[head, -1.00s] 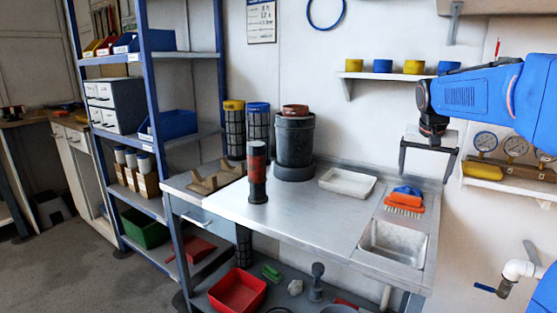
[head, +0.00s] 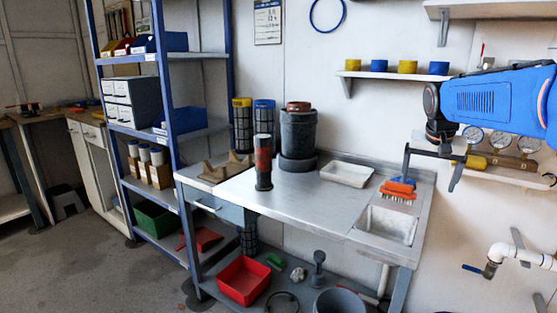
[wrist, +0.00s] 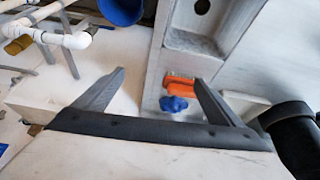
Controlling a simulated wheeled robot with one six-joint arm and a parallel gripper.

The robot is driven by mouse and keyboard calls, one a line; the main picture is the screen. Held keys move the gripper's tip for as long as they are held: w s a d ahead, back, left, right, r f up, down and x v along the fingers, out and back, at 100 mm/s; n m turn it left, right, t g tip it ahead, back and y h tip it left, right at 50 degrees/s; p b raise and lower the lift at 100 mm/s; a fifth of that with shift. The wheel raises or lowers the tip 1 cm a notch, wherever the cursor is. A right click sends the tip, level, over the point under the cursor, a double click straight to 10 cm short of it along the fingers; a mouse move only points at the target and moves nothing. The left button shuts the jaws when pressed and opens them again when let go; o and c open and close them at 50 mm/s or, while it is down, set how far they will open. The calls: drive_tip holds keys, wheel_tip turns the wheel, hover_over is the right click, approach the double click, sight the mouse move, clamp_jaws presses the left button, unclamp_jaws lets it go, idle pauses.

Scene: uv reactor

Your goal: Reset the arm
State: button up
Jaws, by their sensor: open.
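My gripper (head: 432,170) is open and empty. In the head view it hangs from my blue arm at the right, in the air in front of the wall and near the sink end of the steel bench (head: 310,200). In the wrist view the two fingers of my gripper (wrist: 150,88) stand wide apart with nothing between them. Beyond them, an orange brush with a blue handle (wrist: 178,88) lies beside the sink (wrist: 195,45). The brush also shows in the head view (head: 398,189).
On the bench stand a dark cylindrical vessel (head: 298,140), a red and black cylinder (head: 263,162) and a white tray (head: 347,174). A gauge shelf (head: 510,175) and white pipes (head: 500,255) are on the wall at the right. Blue shelving (head: 160,120) stands at the left.

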drive_tip(key=s+a+f+n, duration=0.2)
drive_tip(key=s+a+f, duration=0.2)
drive_tip(key=s, duration=0.6)
drive_tip(key=s+a+f+n+y, duration=0.1)
drive_tip(key=s+a+f, duration=0.4)
drive_tip(key=s, duration=0.6)
drive_tip(key=s+a+f+n+t+y, duration=0.1)
drive_tip(key=s+a+f+n, duration=0.2)
drive_tip(key=s+f, duration=0.4)
drive_tip(key=s+a, duration=0.1)
drive_tip(key=s, duration=0.2)
drive_tip(key=shift+s+a+f, duration=0.15)
drive_tip(key=shift+s+a, duration=0.15)
drive_tip(key=shift+s, duration=0.1)
